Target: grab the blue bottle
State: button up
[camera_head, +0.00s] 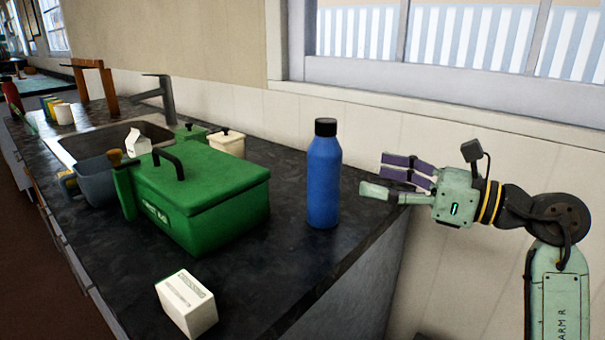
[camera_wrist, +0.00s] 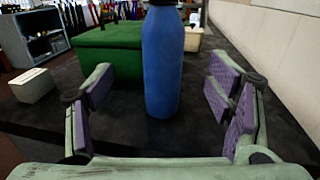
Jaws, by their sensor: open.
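The blue bottle (camera_head: 323,178) with a black cap stands upright on the dark counter, near its right end. My gripper (camera_head: 378,178) is to the right of the bottle, pointing left toward it, with its fingers apart and empty. In the wrist view the bottle (camera_wrist: 163,65) stands ahead, between the two purple-padded fingers of my gripper (camera_wrist: 163,105) as seen, and beyond their tips. Its top is cut off by the upper edge of the wrist view. A gap shows between the fingers and the bottle in the head view.
A green lidded box (camera_head: 205,195) stands left of the bottle, and a small white box (camera_head: 186,303) lies at the counter's front. Behind are a sink (camera_head: 85,140), a grey mug (camera_head: 97,181) and small lidded pots (camera_head: 227,142). The wall runs along the back of the dark counter (camera_head: 275,285).

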aim_at(341, 160)
jog(key=p+x, duration=0.1)
jog(key=x, duration=0.4)
jog(key=shift+w+a+r+p, duration=0.15)
jog(key=shift+w+a+p, duration=0.05)
jog(key=shift+a+p, duration=0.15)
jog(key=p+x, duration=0.1)
jog(key=x, duration=0.1)
jog(key=r+p+x, duration=0.1)
jog(key=x, duration=0.1)
jog(key=shift+w+a, duration=0.3)
jog(key=shift+w, duration=0.05)
jog(key=shift+w+a+f, duration=0.1)
jog(key=shift+a+f, duration=0.05)
jog(key=shift+a, duration=0.05)
jog(key=c, duration=1.6)
jog(key=shift+c, duration=0.3)
